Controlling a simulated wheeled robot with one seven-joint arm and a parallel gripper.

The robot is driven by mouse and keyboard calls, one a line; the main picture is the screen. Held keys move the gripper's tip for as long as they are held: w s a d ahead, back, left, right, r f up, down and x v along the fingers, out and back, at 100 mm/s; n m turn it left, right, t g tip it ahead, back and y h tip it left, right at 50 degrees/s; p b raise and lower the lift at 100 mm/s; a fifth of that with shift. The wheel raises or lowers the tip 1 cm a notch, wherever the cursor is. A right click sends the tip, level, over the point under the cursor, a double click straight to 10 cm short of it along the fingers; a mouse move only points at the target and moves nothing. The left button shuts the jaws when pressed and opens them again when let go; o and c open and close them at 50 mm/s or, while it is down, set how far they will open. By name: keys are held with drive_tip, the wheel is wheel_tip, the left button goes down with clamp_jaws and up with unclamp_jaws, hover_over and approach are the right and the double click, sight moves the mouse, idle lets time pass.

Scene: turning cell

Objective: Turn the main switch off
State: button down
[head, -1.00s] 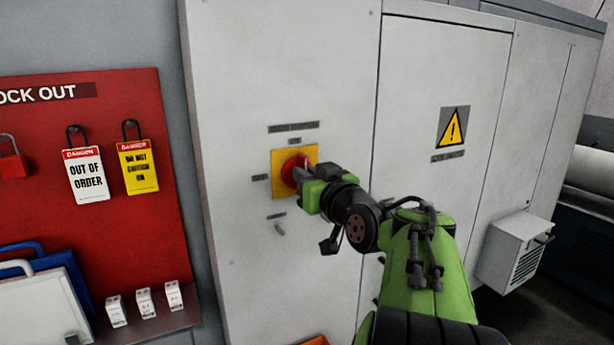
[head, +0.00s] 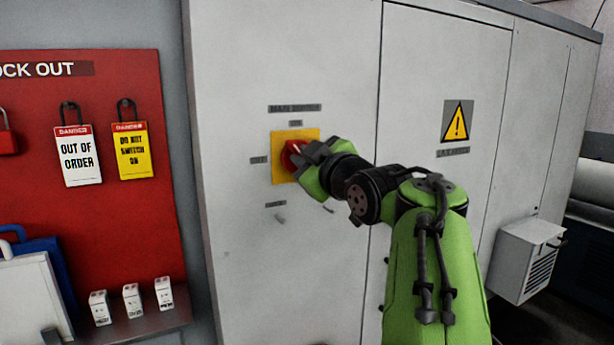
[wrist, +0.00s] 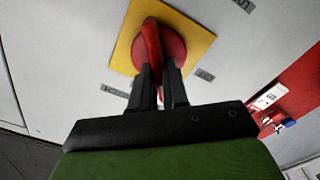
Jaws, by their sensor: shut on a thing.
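The main switch is a red rotary knob (head: 291,156) on a yellow square plate (head: 284,173) on the grey cabinet door. My gripper (head: 306,152) is at the knob from the right in the head view and hides part of it. In the wrist view, the two black fingers (wrist: 159,82) are shut on the red handle bar (wrist: 152,45), one on each side of its near end. The yellow plate (wrist: 194,31) lies behind the knob and looks tilted in that view.
A red lockout board (head: 100,220) hangs at the left with an "out of order" tag (head: 76,155) and a yellow "do not switch on" tag (head: 132,150). A vent box (head: 524,262) juts out at the right.

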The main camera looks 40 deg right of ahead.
drive_tip(key=shift+a+f+n+b, duration=0.1)
drive_tip(key=shift+f+n+b, duration=0.1)
drive_tip(key=shift+n+b, duration=1.85)
drive_tip(key=shift+a+f+n+b, duration=0.15)
drive_tip(key=shift+n+b, duration=0.85)
drive_tip(key=shift+n, duration=2.05)
drive_tip(key=c, duration=1.1)
unclamp_jaws()
drive_tip(key=shift+w+d, duration=0.1)
drive_tip(key=v, duration=1.5)
drive_tip(key=shift+s, duration=0.35)
